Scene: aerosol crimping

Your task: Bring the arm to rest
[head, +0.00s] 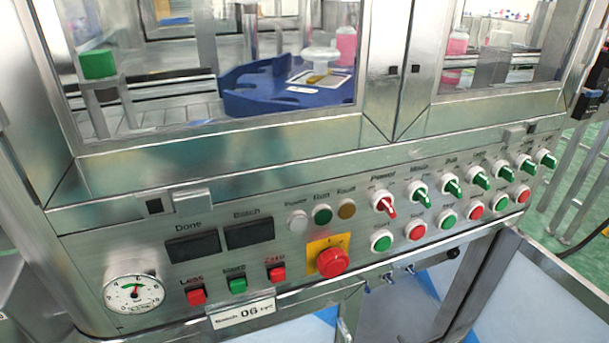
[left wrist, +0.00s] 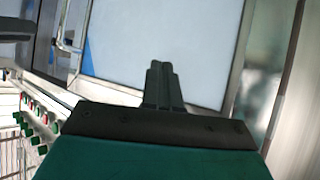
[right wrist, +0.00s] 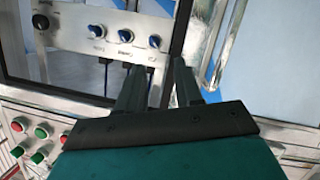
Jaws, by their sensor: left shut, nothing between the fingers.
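Neither gripper shows in the head view. In the left wrist view my left gripper (left wrist: 159,66) has its two fingers pressed together with nothing between them. It is in front of a pale panel in a metal frame, with no visible contact. In the right wrist view my right gripper (right wrist: 158,66) has its fingers apart, with nothing held between them. Behind it is a metal plate with blue-capped knobs (right wrist: 123,33). The control panel (head: 330,215) of the machine fills the middle of the head view.
The panel carries a red emergency button (head: 332,262), a row of selector knobs (head: 421,194), a pressure gauge (head: 133,293) and small displays (head: 249,233). Behind the windows are a blue tray (head: 240,98) and a green block (head: 97,65). Green floor (head: 577,190) shows at the right.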

